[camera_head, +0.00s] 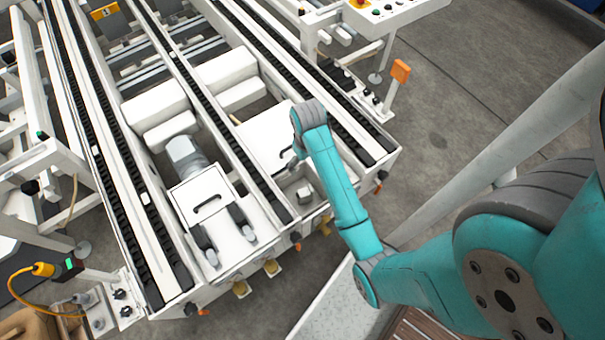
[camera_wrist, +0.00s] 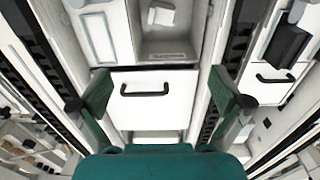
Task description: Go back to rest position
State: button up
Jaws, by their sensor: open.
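My gripper (camera_wrist: 160,95) is open and empty in the wrist view. Its two green-padded fingers stand wide apart, over a white panel (camera_wrist: 152,105) with a black handle (camera_wrist: 145,89). I cannot tell how high the fingers are above the panel, and I see nothing held between them. In the head view my teal arm reaches out over the conveyor frame (camera_head: 270,165). The gripper itself is mostly hidden there behind the wrist.
Black roller tracks (camera_head: 110,160) run along the white conveyor. A second handled panel (camera_head: 208,203) lies left of my arm. Grey floor (camera_head: 450,110) to the right is clear.

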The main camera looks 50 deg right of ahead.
jog(key=shift+r, duration=1.15)
